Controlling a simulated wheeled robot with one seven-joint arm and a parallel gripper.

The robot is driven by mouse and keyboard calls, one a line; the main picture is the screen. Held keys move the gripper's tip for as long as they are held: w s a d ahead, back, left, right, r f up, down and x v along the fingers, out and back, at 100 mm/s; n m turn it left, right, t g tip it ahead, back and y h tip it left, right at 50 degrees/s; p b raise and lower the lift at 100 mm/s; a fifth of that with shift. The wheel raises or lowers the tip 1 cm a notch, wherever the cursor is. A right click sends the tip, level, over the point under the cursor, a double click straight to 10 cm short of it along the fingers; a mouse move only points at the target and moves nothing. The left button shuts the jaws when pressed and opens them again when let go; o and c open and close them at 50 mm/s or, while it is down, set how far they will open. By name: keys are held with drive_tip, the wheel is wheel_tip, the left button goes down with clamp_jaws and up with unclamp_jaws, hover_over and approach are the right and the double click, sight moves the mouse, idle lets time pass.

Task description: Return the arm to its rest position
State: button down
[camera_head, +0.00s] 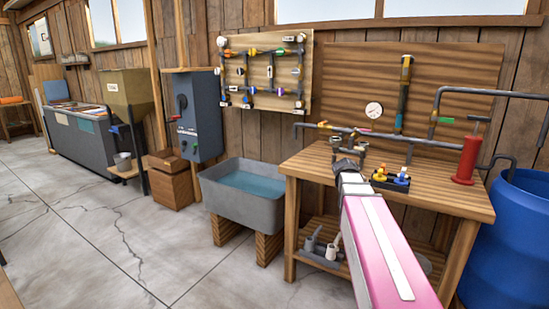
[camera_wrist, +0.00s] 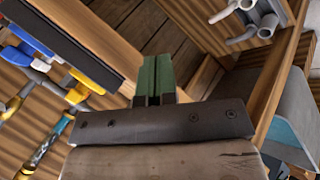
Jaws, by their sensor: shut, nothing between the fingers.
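My arm, pink with a white strip, reaches from the lower right of the head view toward the wooden workbench (camera_head: 440,190). My gripper (camera_head: 347,164) is at its far end, over or near the bench's front left part; its height above the top cannot be told. In the wrist view, my gripper (camera_wrist: 157,60) shows two green fingers pressed together with nothing between them. The fingertips appear apart from the nearby objects.
A black tray (camera_head: 390,184) with blue and yellow parts is just right of my gripper. Pipes with a gauge (camera_head: 374,109) stand behind. A red pump (camera_head: 467,158) and blue barrel (camera_head: 510,240) are right. A water-filled sink (camera_head: 245,205) is left. The left floor is open.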

drive_tip(key=s+a+f+m+g+y, duration=0.1)
drive_tip(key=s+a+f+g+y, duration=0.1)
drive_tip(key=s+a+f, duration=0.6)
drive_tip(key=s+a+f+m+g+y, duration=0.1)
drive_tip(key=s+a+f+g+y, duration=0.1)
drive_tip(key=s+a+f+y, duration=0.2)
drive_tip(key=s+a+f, duration=0.3)
drive_tip(key=s+f, duration=0.4)
drive_tip(key=f, duration=0.3)
drive_tip(key=shift+a+m+y, duration=0.3)
drive_tip(key=shift+a+m, duration=0.1)
